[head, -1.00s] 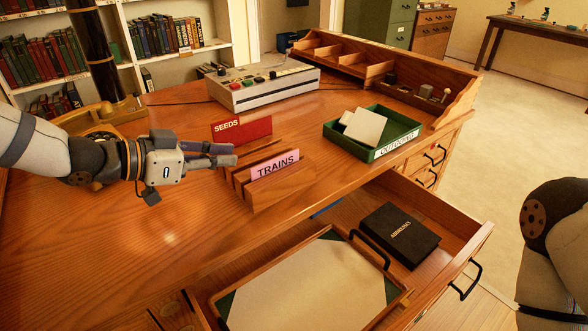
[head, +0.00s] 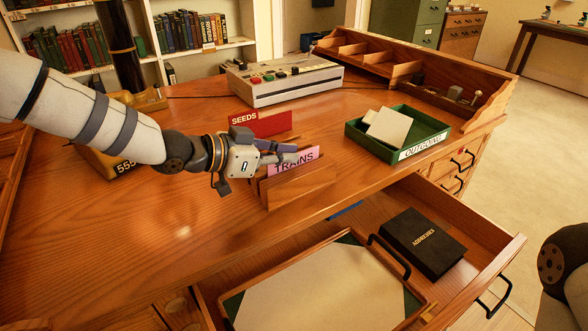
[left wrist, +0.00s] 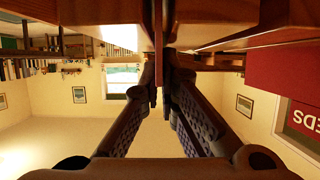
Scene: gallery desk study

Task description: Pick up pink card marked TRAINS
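The pink card marked TRAINS (head: 308,155) stands upright in a front slot of the wooden card rack (head: 285,190) in the head view. My left gripper (head: 287,153) is at the card's upper edge, and a finger covers the top of its lettering. Its two fingers look apart, one on the near side of the card and one behind. In the left wrist view the fingers (left wrist: 163,85) flank a thin upright edge, and I cannot tell whether they touch it. My right gripper is out of view.
A red SEEDS card (head: 265,124) stands in the rack behind the pink one. A green OUTGOING tray (head: 440,140) with pale cards is at right. A button console (head: 285,82) stands behind. The open drawer holds a black ADDRESSES book (head: 418,243).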

